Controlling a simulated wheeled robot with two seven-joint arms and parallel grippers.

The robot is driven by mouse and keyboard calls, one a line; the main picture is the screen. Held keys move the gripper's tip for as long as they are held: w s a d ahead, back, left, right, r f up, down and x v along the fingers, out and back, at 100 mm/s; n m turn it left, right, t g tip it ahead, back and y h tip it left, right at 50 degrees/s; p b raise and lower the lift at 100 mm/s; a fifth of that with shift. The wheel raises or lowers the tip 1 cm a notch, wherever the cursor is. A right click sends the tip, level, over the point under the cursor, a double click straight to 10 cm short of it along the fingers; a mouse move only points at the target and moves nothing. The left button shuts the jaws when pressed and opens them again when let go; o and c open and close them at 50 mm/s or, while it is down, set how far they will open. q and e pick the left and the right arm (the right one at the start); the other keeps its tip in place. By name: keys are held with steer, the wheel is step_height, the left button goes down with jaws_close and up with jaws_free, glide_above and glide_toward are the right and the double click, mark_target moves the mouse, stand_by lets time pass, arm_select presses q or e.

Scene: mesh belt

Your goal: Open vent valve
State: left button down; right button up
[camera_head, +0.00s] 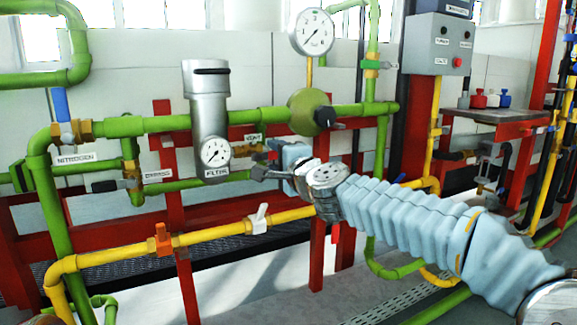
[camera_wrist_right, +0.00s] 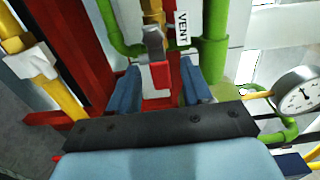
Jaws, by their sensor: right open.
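The vent valve (camera_wrist_right: 154,42) shows in the right wrist view as a grey body under a brass fitting, with a red handle (camera_wrist_right: 160,75) pointing toward me. The VENT label (camera_wrist_right: 183,27) is just right of it. My right gripper (camera_wrist_right: 160,90) is open, with one blue-grey finger on each side of the red handle. I cannot tell whether either finger touches it. My left gripper is not in view.
A grey filter (camera_head: 207,100) with a gauge stands left of my gripper. A green regulator (camera_head: 312,112) is above right. A yellow pipe with a white-handled valve (camera_head: 259,218) runs below. Red frame posts (camera_head: 318,250) stand close by. A grey control box (camera_head: 438,45) is at right.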

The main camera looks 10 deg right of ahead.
steer(key=v, duration=1.3)
steer(key=shift+w, duration=0.1)
steer(key=w+f+n+g+h+p, duration=0.1)
steer(key=w+f+n+g, duration=0.3)
steer(key=f, duration=1.3)
step_height(320, 180, down, 22)
steer(key=s+n+g+h+p, duration=0.1)
steer(key=n+g, duration=0.1)
steer(key=g, duration=0.2)
steer(key=s+f+n+g+p, duration=0.1)
steer(key=s+f+n+g, duration=0.5)
steer(key=s+f, duration=1.8)
steer(key=shift+s+f+g+y+p, duration=0.2)
steer(key=shift+s+g+y+p, duration=0.15)
steer(key=shift+g, duration=0.85)
